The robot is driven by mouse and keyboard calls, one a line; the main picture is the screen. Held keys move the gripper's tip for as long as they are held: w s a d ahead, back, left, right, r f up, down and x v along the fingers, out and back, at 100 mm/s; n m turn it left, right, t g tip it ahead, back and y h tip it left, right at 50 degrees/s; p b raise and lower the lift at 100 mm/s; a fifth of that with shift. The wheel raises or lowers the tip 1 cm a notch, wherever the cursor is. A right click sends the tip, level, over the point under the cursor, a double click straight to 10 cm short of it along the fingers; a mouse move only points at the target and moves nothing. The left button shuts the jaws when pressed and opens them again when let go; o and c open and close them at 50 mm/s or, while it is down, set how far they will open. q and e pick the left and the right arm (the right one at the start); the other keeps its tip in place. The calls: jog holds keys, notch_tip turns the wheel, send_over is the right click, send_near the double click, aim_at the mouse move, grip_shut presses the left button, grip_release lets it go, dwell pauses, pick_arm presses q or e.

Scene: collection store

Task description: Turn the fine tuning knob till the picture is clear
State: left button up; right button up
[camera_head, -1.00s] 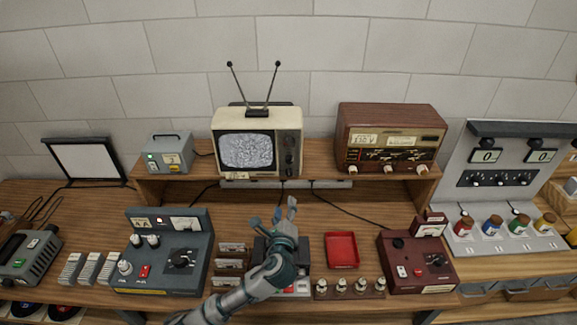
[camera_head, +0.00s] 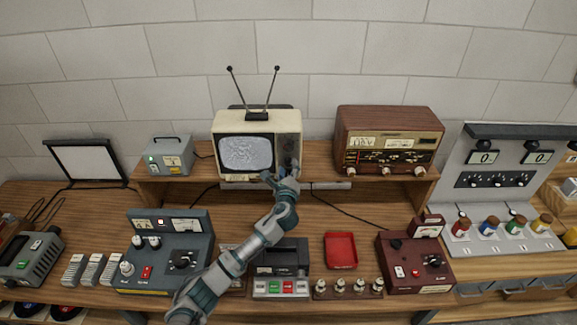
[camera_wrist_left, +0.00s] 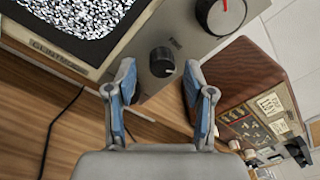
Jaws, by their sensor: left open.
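The cream television (camera_head: 257,142) stands on the raised shelf with its two antenna rods up. Its screen (camera_head: 246,152) shows grey static, which also shows in the left wrist view (camera_wrist_left: 75,15). In the left wrist view the small dark fine tuning knob (camera_wrist_left: 162,61), lettered beside it, sits on the grey panel below a larger knob with a red mark (camera_wrist_left: 221,12). My left gripper (camera_wrist_left: 158,90) is open, its blue-padded fingers either side of the small knob's line and apart from it. In the head view the gripper (camera_head: 281,174) covers the panel's lower part. My right gripper is not in view.
A brown wooden radio (camera_head: 389,139) stands right of the television, a grey box (camera_head: 170,156) left of it. Below are a blue-grey instrument (camera_head: 165,250), a black device (camera_head: 281,268), a red tray (camera_head: 341,250) and a maroon instrument (camera_head: 415,262).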

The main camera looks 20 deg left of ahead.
pick_arm(q)
jog(key=shift+w+a, duration=0.1)
jog(key=shift+w, duration=0.5)
grip_shut()
